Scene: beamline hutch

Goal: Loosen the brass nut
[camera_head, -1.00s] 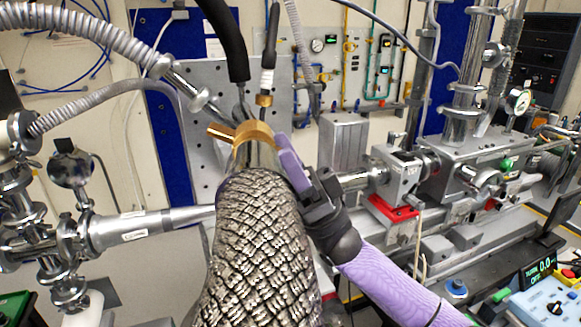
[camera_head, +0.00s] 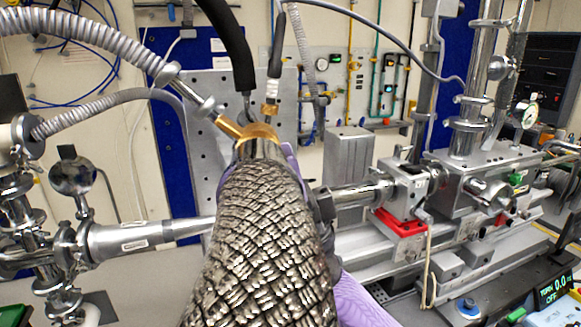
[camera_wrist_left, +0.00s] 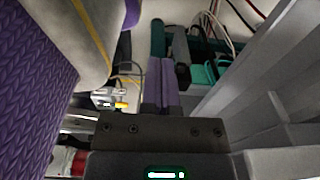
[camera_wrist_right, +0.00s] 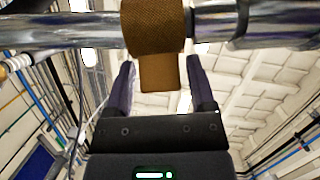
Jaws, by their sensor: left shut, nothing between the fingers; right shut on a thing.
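The brass nut (camera_head: 257,134) sits at the far end of a thick metal-braided hose (camera_head: 250,235) in the head view. In the right wrist view the nut (camera_wrist_right: 153,28) is a brown, textured collar around a shiny metal pipe, with a flat tab pointing down between my fingers. My right gripper (camera_wrist_right: 160,85) is shut on the nut's tab, one purple finger on each side. In the head view my right gripper (camera_head: 290,155) is mostly hidden behind the braided hose. My left gripper (camera_wrist_left: 162,65) is shut and empty in the left wrist view and does not show in the head view.
A grey corrugated hose (camera_head: 95,40) and a black cable (camera_head: 232,45) hang near the nut. A steel pipe (camera_head: 130,238) lies at left. A steel bench (camera_head: 470,250) with a red block (camera_head: 400,222) and gauge (camera_head: 529,114) stands at right.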

